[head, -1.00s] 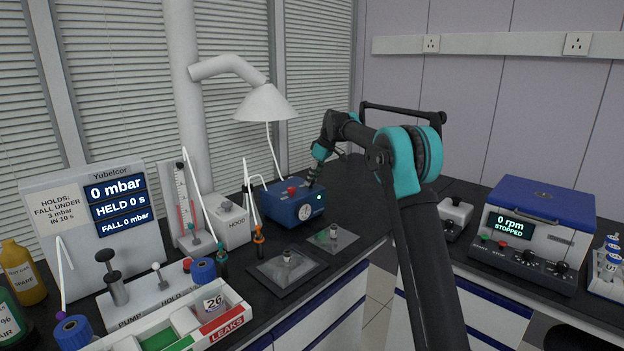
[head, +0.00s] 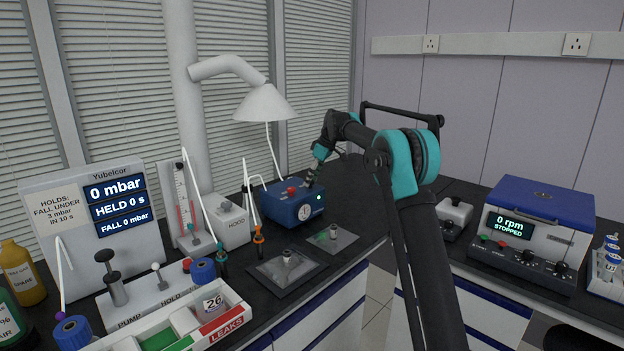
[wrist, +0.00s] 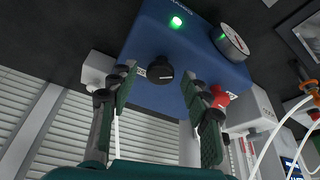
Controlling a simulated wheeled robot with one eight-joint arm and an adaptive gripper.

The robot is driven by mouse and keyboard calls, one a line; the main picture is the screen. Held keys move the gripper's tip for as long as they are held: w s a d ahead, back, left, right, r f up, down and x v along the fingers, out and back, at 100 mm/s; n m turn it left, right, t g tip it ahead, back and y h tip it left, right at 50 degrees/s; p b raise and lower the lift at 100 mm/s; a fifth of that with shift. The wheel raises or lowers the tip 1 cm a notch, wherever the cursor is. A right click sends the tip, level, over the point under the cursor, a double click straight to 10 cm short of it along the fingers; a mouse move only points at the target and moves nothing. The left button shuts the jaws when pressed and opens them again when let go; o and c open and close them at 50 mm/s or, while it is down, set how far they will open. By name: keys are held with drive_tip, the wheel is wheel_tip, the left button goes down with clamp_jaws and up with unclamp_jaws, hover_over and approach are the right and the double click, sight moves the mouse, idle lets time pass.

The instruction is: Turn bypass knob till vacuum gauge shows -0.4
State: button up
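The blue vacuum pump box (head: 285,207) stands on the dark bench with a round white gauge (head: 305,212) on its front. The gauge also shows in the wrist view (wrist: 234,42), with a red needle; its reading is too small to tell. A black knob (wrist: 160,72), apparently the bypass knob, is on the box's top; in the head view my gripper hides it. My gripper (head: 311,183) is just above the box, pointing down. In the wrist view my gripper (wrist: 159,77) is open, one finger on each side of the knob, with gaps visible.
A red knob (head: 291,190) is on the pump beside my gripper, and a green light (wrist: 176,21) is lit. Bench right of the pump is mostly clear.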

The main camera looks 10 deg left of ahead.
drive_tip(key=v, duration=1.2)
drive_tip(key=s+d+f+m+t+h, duration=0.1)
drive_tip(key=s+d+f+m, duration=0.35)
drive_tip(key=s+d, duration=0.4)
drive_tip(key=s+d+f+m+t+h, duration=0.1)
drive_tip(key=s+d+f+m, duration=0.2)
drive_tip(key=s+d+f, duration=0.45)
drive_tip(key=s+d+f+m, duration=0.2)
drive_tip(key=s+f, duration=0.4)
drive_tip(key=s, duration=0.5)
drive_tip(key=s+d+f+m+h, duration=0.1)
drive_tip(key=s+d+f, duration=0.4)
drive_tip(key=s, duration=0.6)
drive_tip(key=s+d+f+m+h, duration=0.1)
drive_tip(key=s+d+f+m, duration=0.2)
drive_tip(key=s+f, duration=0.4)
drive_tip(key=s+d, duration=0.1)
drive_tip(key=s, duration=0.4)
drive_tip(key=shift+d+m+t, duration=0.2)
drive_tip(key=shift+m+t, duration=0.15)
drive_tip(key=shift+t, duration=0.05)
drive_tip(key=shift+w, duration=0.1)
drive_tip(key=shift+c, duration=0.2)
